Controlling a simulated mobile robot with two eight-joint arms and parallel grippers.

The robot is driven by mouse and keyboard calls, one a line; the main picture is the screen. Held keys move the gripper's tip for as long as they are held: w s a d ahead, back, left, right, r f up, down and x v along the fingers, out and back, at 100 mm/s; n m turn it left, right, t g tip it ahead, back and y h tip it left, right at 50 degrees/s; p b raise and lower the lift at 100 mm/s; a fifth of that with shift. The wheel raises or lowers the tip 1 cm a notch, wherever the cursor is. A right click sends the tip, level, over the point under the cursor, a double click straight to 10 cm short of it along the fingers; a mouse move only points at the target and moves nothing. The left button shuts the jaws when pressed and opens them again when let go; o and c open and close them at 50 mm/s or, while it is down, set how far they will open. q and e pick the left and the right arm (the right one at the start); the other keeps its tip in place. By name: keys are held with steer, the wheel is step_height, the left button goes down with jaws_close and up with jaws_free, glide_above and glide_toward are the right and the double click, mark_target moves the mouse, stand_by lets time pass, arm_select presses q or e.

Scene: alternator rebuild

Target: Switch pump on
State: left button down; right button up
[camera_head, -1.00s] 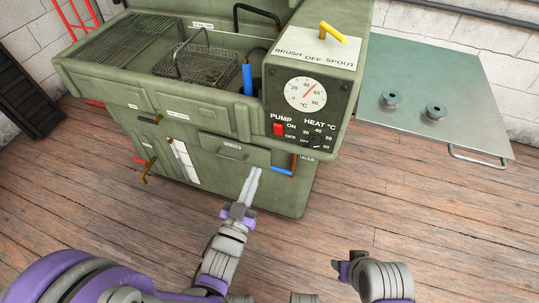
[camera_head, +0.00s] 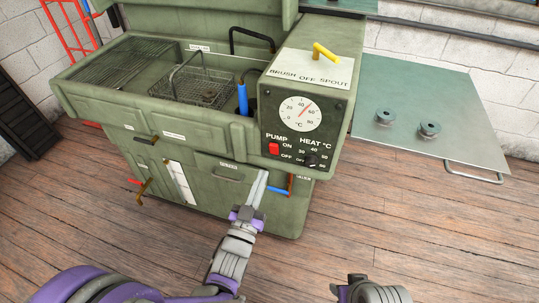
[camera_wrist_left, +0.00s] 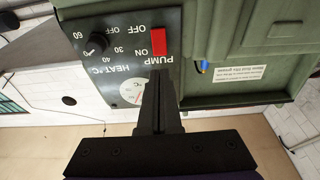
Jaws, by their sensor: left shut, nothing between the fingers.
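The red pump switch (camera_head: 274,149) is on the dark control panel (camera_head: 277,106) of a green washer, beside its ON and OFF labels. I cannot tell which way the switch is set. In the left wrist view the switch (camera_wrist_left: 158,42) appears upside down, just beyond the fingertips. My left gripper (camera_head: 262,174) is shut and empty, pointing up at the panel's lower part. In the head view its tips are below the switch; in the left wrist view the gripper (camera_wrist_left: 158,85) shows a gap to it. Part of my right arm shows at the bottom, without visible fingers.
The heat knob (camera_head: 311,161) sits right of the switch, under a round gauge (camera_head: 301,114). A yellow lever (camera_head: 324,52) tops the panel. A wire basket (camera_head: 205,92) and blue-handled brush (camera_head: 242,99) are in the tank. A bench (camera_head: 450,90) holds two metal parts.

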mark_target(275, 140)
arm_select(q)
steer(key=x, duration=0.7)
steer(key=shift+w, duration=0.15)
steer(key=shift+r+g+p, duration=0.25)
steer(key=shift+g+p, duration=0.15)
steer(key=shift+w+d+r+g+y+p, duration=0.15)
steer(key=shift+r+g+y+p, duration=0.25)
steer(key=shift+g+p, duration=0.5)
steer(key=shift+w+r+p, duration=0.1)
steer(key=shift+r+p, duration=0.05)
steer(key=shift+p, duration=0.3)
steer(key=shift+w+r, duration=0.15)
